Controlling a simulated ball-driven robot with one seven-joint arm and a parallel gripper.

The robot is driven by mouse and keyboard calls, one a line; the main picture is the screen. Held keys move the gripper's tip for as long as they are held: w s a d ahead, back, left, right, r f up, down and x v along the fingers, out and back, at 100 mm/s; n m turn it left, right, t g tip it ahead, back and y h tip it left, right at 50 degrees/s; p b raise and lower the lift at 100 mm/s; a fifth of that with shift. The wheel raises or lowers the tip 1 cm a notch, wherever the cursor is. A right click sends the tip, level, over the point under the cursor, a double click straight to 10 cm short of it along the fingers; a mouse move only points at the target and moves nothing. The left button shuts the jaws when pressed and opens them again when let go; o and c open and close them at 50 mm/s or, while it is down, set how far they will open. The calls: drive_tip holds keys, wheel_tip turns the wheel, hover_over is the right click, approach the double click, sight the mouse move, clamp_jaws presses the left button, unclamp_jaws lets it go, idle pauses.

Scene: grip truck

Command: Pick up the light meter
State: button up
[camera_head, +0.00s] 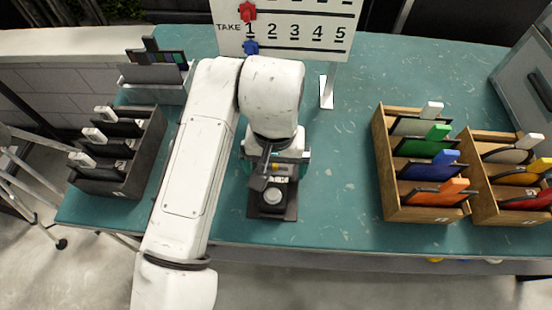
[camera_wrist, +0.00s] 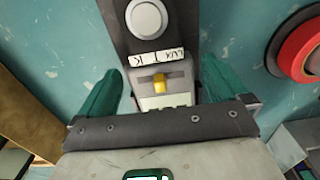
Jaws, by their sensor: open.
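The light meter (camera_wrist: 147,20) is a small device with a round white dome, labels and a yellow button, on a dark backing in the wrist view. In the head view the light meter (camera_head: 272,196) lies on a dark pad near the table's front edge, partly hidden under my wrist. My gripper (camera_wrist: 160,82) is open, with one teal finger on each side of the meter. In the head view my gripper (camera_head: 270,172) is over the meter's far part. Whether the fingers touch it cannot be told.
Wooden racks (camera_head: 390,205) with coloured slotted items stand at the right. A dark rack (camera_head: 120,190) stands at the left, a grey holder (camera_head: 150,92) behind it. A numbered board (camera_head: 310,35) is at the back. A red round object (camera_wrist: 297,48) lies right of the meter.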

drive_tip(key=shift+f, duration=0.65)
drive_tip(key=shift+c, duration=0.5)
drive_tip(key=c, duration=1)
drive_tip(key=shift+r, duration=0.1)
